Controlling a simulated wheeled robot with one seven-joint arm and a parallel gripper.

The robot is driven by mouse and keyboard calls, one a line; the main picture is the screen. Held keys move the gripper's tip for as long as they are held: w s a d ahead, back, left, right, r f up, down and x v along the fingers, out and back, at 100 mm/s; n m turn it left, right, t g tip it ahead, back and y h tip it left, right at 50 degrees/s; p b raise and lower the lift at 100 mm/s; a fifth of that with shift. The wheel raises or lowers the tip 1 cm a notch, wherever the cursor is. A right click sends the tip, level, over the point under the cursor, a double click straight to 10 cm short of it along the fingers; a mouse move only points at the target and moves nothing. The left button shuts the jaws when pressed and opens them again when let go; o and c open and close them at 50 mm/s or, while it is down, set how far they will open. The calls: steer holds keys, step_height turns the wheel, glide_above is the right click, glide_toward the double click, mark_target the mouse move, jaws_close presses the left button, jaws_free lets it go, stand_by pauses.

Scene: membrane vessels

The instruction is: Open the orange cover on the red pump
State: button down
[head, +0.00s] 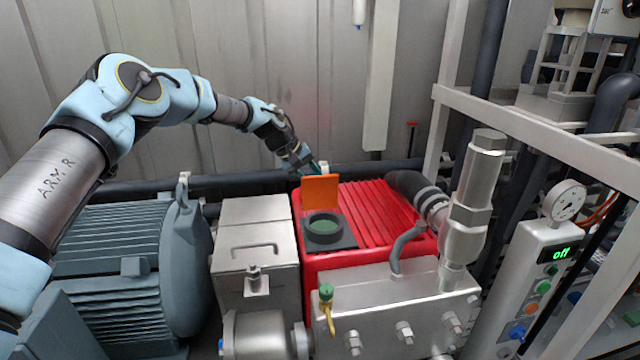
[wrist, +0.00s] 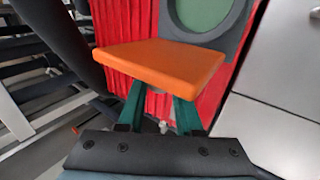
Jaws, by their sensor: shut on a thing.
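The red pump (head: 385,222) stands in the middle of the head view, with ribs along its top. Its orange cover (head: 320,191) stands upright at the back edge of a dark square frame. In front of the cover, the round dark port (head: 323,227) with a green centre is exposed. My gripper (head: 316,168) is behind the top of the cover. In the wrist view the orange cover (wrist: 160,62) lies across the two green fingers of my gripper (wrist: 160,105), which are shut on it. The cover hides the fingertips. The port (wrist: 205,14) shows beyond the cover.
A grey finned motor (head: 120,255) and a metal box (head: 255,240) with a handle stand left of the pump. A steel block with valves (head: 395,310) is in front. A panel reading "off" (head: 545,270) and a white frame stand right. A wall is behind.

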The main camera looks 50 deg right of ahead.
steer(key=c, duration=0.6)
jaws_free()
steer(key=b+v, duration=0.3)
steer(key=v, duration=0.7)
steer(key=shift+w+a+r+b, duration=0.15)
steer(key=shift+r+b, duration=0.15)
steer(key=shift+b, duration=0.05)
